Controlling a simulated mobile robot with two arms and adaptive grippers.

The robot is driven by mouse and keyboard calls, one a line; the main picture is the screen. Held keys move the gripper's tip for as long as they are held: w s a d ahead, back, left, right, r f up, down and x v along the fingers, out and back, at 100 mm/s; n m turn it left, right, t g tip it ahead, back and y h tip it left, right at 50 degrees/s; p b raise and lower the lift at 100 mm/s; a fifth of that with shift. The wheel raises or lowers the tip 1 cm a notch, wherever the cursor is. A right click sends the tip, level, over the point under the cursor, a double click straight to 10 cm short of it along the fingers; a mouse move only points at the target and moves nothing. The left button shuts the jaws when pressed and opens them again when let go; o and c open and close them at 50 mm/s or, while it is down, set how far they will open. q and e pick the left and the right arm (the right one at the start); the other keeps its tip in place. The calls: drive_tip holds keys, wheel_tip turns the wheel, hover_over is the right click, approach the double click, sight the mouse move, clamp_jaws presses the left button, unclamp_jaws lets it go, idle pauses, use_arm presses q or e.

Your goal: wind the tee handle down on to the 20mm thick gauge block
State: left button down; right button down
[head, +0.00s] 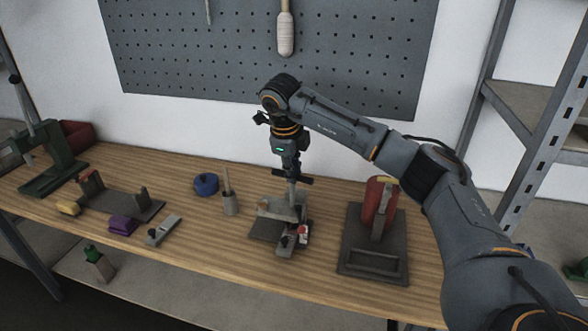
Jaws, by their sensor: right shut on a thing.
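My right gripper (291,174) points straight down over the middle of the table. It is shut on the tee handle, whose dark crossbar (306,180) sticks out beside the fingers. A pale screw shaft (291,194) runs down from the handle into a grey clamp body (275,208) on a dark base plate (262,229). Small grey parts (286,241) and a red and white piece (304,233) sit at the front of the clamp. I cannot tell which part is the 20mm gauge block, or whether the screw touches it. My left gripper is not in view.
A blue roll (206,184) and a cup holding a stick (230,204) stand to the left. Farther left are a purple block (124,225) and a grey tool (163,231). The front table strip is clear.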

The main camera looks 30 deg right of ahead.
drive_tip(key=m, duration=0.2)
drive_tip(key=m+g, duration=0.1)
drive_tip(key=m, duration=0.1)
drive_tip(key=shift+w+a+r+m+p, duration=0.1)
drive_tip(key=shift+w+a+m+p, duration=0.05)
drive_tip(key=shift+m+p, duration=0.2)
drive_tip(key=m, duration=0.2)
drive_tip(key=m+g+p, duration=0.1)
drive_tip(key=m, duration=0.1)
drive_tip(key=shift+w+a+m, duration=0.1)
drive_tip(key=shift+w+m, duration=0.05)
drive_tip(key=shift+m, duration=0.1)
drive_tip(key=m+g+p, duration=0.1)
drive_tip(key=m, duration=0.3)
drive_tip(key=shift+w+m, duration=0.15)
drive_tip(key=shift+m, duration=0.15)
drive_tip(key=m+g+y+p, duration=0.1)
drive_tip(key=m, duration=0.3)
drive_tip(key=shift+w+m, duration=0.15)
drive_tip(key=shift+m, duration=0.15)
drive_tip(key=shift+p, duration=0.3)
drive_tip(key=c, duration=1.3)
unclamp_jaws()
